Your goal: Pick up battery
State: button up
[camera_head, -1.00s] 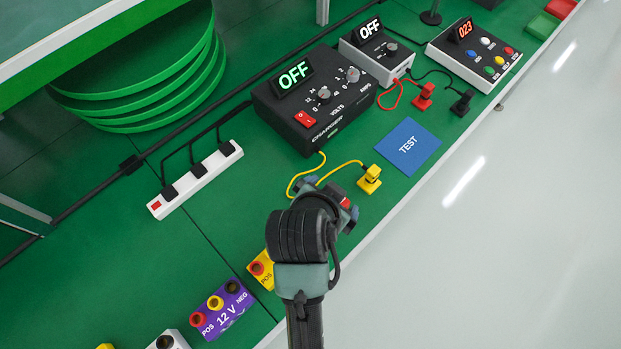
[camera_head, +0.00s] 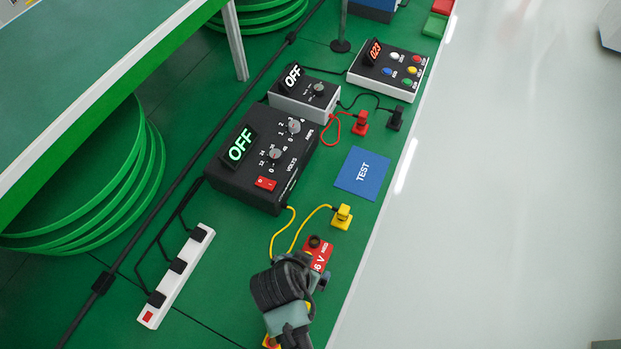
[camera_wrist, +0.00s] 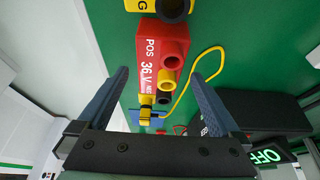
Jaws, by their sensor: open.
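A red battery (camera_head: 318,252) marked 36 V lies on the green bench in the head view, partly hidden by my wrist. In the wrist view the red battery (camera_wrist: 149,58) shows its POS and NEG lettering, with a red and a yellow terminal ring. My gripper (camera_wrist: 160,74) is open and empty there, with one finger on each side of the battery in the picture. I cannot tell how far the fingers are above it. In the head view my wrist covers the near end of the battery.
A yellow battery (camera_wrist: 143,5) is beside the red one. A yellow plug (camera_head: 341,216) with its cable, a black charger (camera_head: 230,180) reading OFF and a blue TEST pad (camera_head: 361,174) lie beyond. A white power strip (camera_head: 178,275) is at left. The bench edge is at right.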

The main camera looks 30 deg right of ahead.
jog(key=shift+d+x, duration=0.1)
jog(key=shift+x, duration=1.2)
jog(key=shift+d+x, duration=0.15)
jog(key=shift+x, duration=1.15)
jog(key=shift+w+r, duration=0.1)
jog(key=shift+w, duration=0.05)
grip_shut()
jog(key=shift+r, duration=0.1)
